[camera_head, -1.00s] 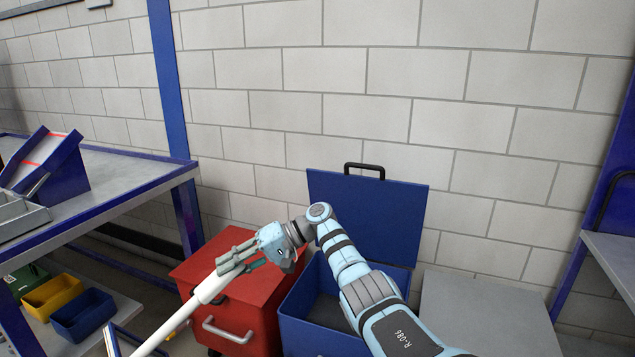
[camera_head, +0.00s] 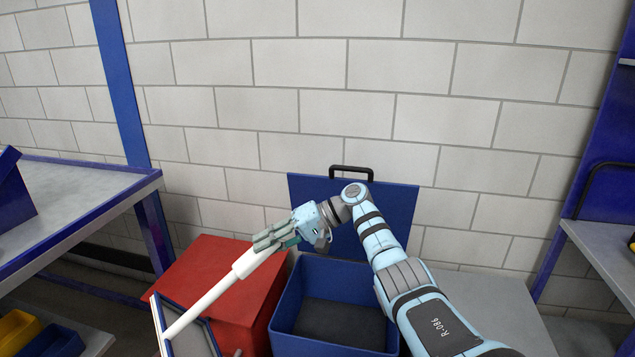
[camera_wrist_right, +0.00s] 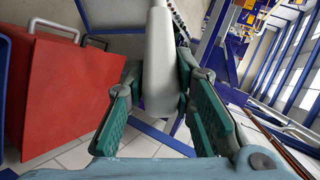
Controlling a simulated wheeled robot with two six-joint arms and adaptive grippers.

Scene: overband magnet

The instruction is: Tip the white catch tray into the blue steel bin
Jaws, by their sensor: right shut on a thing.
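My right gripper (camera_head: 264,242) is shut on a thick white handle (camera_head: 215,293). The handle slopes down and left to a blue-edged tray (camera_head: 190,335) with a pale inside, at the bottom of the head view and partly cut off. I take this for the catch tray; its contents cannot be made out. The blue steel bin (camera_head: 287,306) stands open to the right of the tray, its lid (camera_head: 400,205) raised against the wall. In the right wrist view the fingers (camera_wrist_right: 160,95) flank the white handle (camera_wrist_right: 160,60). My left gripper is out of view.
A red box (camera_head: 215,270) stands left of the bin, below and behind the handle. A grey-topped bench with blue edges (camera_head: 85,200) is at the left, with a yellow tray (camera_head: 18,330) on its lower shelf. A grey surface (camera_head: 480,305) lies right of the bin.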

